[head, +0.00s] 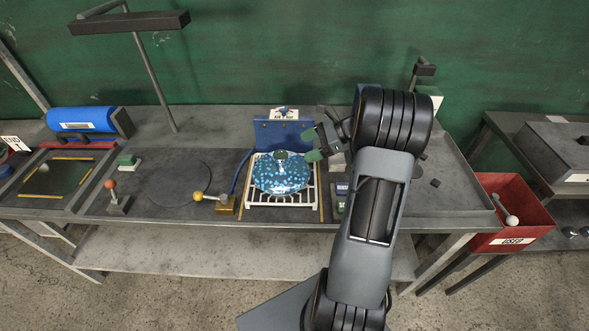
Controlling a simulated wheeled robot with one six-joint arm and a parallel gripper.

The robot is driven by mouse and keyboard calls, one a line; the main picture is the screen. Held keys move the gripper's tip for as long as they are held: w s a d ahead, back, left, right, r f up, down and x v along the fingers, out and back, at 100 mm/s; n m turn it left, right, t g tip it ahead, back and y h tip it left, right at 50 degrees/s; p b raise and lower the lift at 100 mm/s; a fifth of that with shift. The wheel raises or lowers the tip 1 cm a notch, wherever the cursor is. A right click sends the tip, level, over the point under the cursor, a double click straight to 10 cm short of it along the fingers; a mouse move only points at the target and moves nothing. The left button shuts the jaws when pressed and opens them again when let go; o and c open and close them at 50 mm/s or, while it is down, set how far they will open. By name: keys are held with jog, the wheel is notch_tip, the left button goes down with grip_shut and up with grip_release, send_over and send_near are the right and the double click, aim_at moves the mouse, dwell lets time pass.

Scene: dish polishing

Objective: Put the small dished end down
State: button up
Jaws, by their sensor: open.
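A shiny blue speckled dished piece (268,184), which looks like the dished end, sits on a white slatted rack (312,194) in the middle of the bench. Its rounded surface shows bright reflections. I cannot judge its size against another one. My gripper (312,147) is open just right of the dished piece and slightly behind it, near the rack's back right corner. It looks apart from the piece, with nothing seen between its fingers. My arm hides part of the bench to the right.
A blue upright block (268,133) with a label stands behind the rack. Left are a yellow-knobbed lever (199,196), a red-knobbed lever (110,185) and a blue cylinder (82,120). A lamp (130,22) overhangs the left. A red bin (512,205) hangs at right. The bench's middle left is mostly clear.

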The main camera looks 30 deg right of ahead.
jog(key=s+a+r+n+h, duration=0.3)
jog(key=s+a+n+h, duration=0.2)
jog(key=s+a+n, duration=0.3)
jog(key=s+a+r+n+h, duration=0.4)
jog(key=s+a+n+h, duration=0.2)
jog(key=n, duration=0.8)
jog(key=s+a, duration=0.2)
jog(key=shift+s+a, duration=0.2)
jog(key=shift+a, duration=0.2)
